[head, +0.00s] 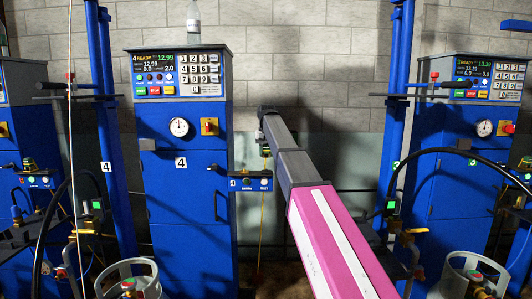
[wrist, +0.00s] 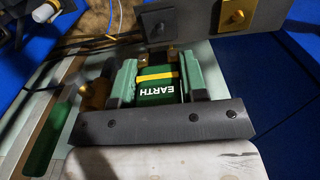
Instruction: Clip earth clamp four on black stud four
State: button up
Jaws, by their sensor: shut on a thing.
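The earth clamp (wrist: 157,86) is a green block marked EARTH with a yellow band. In the wrist view, my gripper (wrist: 157,75) is shut on it, with one green finger on each side. In the head view, my gripper (head: 264,138) is at the right of the blue cabinet marked 4 (head: 187,220), above a small blue box marked 4 (head: 250,184). A grey plate (wrist: 195,28) lies just beyond the clamp in the wrist view. It carries a dark square fitting (wrist: 235,14); I cannot tell whether this is black stud four. Contact between clamp and plate is unclear.
A yellow cable (head: 262,230) hangs below my gripper. Blue posts (head: 103,130) stand left of the cabinet. A second blue cabinet (head: 470,190) is at the right, with a black hose (head: 440,151) and gas cylinders (head: 135,280) low in front.

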jog(key=shift+f, duration=2.8)
jog(key=shift+f, duration=0.6)
jog(key=o, duration=1.3)
jog(key=shift+c, duration=0.2)
jog(key=shift+r, duration=0.15)
notch_tip(320, 180, up, 11)
jog(key=shift+f, duration=0.2)
